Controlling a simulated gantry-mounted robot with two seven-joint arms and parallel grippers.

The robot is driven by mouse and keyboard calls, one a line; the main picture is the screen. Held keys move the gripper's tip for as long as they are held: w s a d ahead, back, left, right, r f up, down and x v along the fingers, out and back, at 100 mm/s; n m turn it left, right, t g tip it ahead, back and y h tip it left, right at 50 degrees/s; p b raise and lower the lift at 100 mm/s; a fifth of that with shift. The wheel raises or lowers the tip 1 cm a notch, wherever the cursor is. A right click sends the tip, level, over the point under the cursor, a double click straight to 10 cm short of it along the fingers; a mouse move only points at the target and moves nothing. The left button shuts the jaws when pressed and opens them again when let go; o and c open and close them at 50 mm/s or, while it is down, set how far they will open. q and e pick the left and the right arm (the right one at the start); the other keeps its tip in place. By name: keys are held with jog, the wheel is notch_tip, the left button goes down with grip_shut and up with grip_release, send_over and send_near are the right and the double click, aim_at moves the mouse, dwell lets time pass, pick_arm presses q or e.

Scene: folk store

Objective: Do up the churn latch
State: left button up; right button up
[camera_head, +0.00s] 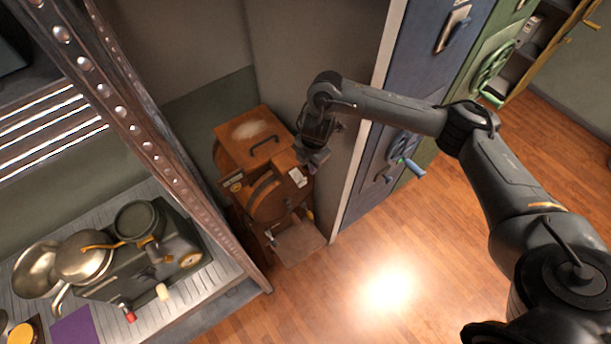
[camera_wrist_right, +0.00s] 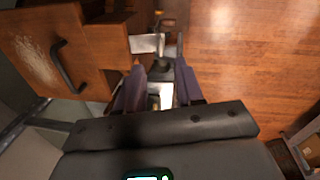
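The churn (camera_head: 240,145) is an orange-brown wooden box with a rounded drum front, standing in the corner in the head view. Its lid carries a dark bar handle, which also shows on the churn top (camera_wrist_right: 28,42) in the wrist view. My right gripper (camera_head: 313,158) is at the churn's right side, near its upper edge. In the wrist view the right gripper's fingers (camera_wrist_right: 160,75) are apart, on either side of a small dark piece by pale metal plates (camera_wrist_right: 147,44), seemingly the latch. Contact is not clear. The latch is mostly hidden by the gripper in the head view. My left gripper is out of view.
Blue and green cabinets (camera_head: 415,75) with handles stand right of the churn. The wooden floor (camera_head: 400,270) in front is clear.

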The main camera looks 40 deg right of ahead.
aim_at(299, 176)
jog(key=f, duration=0.3)
jog(key=w+f, duration=0.1)
jog(key=f, duration=0.1)
jog(key=f+b, duration=0.1)
jog(key=f, duration=0.2)
jog(key=shift+w+f, duration=0.15)
jog(key=shift+f, duration=0.2)
jog(key=shift+c, duration=0.2)
grip_shut()
